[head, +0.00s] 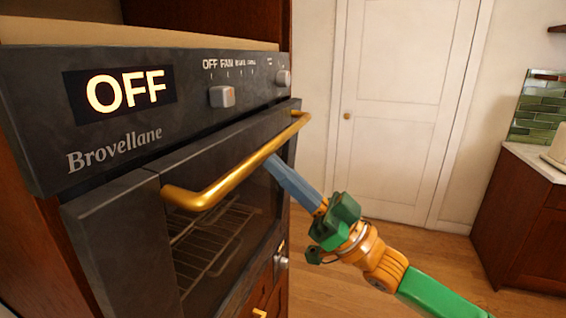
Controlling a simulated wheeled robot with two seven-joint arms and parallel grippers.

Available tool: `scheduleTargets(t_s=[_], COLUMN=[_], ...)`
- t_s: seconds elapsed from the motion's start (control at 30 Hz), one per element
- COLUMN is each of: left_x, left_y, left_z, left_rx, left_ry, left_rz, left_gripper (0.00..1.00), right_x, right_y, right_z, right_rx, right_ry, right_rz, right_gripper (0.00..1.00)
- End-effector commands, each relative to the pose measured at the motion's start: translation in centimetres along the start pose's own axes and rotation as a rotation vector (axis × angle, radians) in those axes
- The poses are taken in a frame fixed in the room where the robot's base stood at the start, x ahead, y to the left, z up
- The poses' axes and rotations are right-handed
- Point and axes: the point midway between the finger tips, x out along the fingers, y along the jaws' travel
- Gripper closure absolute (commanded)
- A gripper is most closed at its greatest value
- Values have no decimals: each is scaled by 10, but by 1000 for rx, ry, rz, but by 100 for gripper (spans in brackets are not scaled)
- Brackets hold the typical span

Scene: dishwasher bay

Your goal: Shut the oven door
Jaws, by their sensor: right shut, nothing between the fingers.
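The dark oven door (120,235) with its glass window stands nearly upright below the control panel. Its top edge sits out a little from the panel, and I cannot tell whether it is fully flush. A gold bar handle (235,178) runs across the door's top. My right gripper (272,164) comes in from the lower right, with its blue-grey fingers shut and empty. The fingertips are at the door front just below the right half of the handle; I cannot tell whether they touch it. A wire rack shows through the glass. My left gripper is not in view.
The oven's control panel (190,120) has an OFF display and knobs. Wooden cabinet fronts with knobs are below the oven. A white door (400,100) is behind, and a wooden counter (520,220) stands at right. The floor between is clear.

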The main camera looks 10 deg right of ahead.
Motion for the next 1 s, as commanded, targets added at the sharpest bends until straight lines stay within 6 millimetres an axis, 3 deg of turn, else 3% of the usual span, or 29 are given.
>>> scheduleTargets(t_s=[0.27,0.5,0.6,1.0], left_x=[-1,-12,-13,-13], left_y=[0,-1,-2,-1], left_z=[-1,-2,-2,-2], left_rx=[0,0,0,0], left_ry=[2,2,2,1], left_rz=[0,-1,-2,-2], left_gripper=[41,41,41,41], right_x=[3,40,46,47], right_y=[0,1,0,0], right_z=[1,16,20,22], right_rx=[0,1,0,0], right_ry=[2,3,1,-1], right_rz=[0,1,0,0], right_gripper=[100,100,100,100])
